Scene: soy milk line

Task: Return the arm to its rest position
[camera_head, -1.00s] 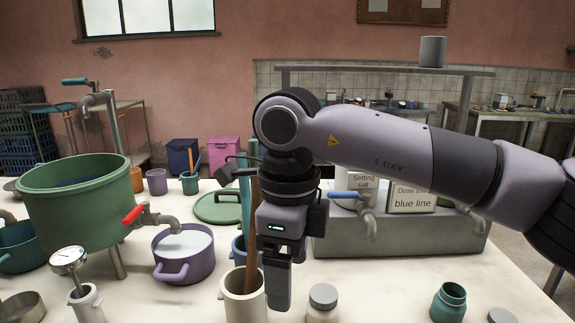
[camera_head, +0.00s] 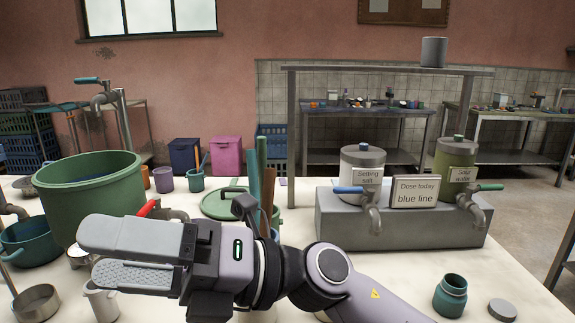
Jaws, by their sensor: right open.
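My right arm comes in from the bottom of the head view, lilac and black. Its gripper (camera_head: 112,258) points left over the front left of the table, with its two grey fingers apart and nothing between them. It is in front of the green pot (camera_head: 95,185) and hides the purple pot's place and part of the red-handled tap. My left gripper is not in view.
A grey block (camera_head: 400,238) carries two dispensers with taps and a sign (camera_head: 415,192) reading "Dose today blue line". A teal jar (camera_head: 450,297) and a grey lid (camera_head: 502,309) stand at front right. Upright sticks (camera_head: 262,180) rise just behind my arm.

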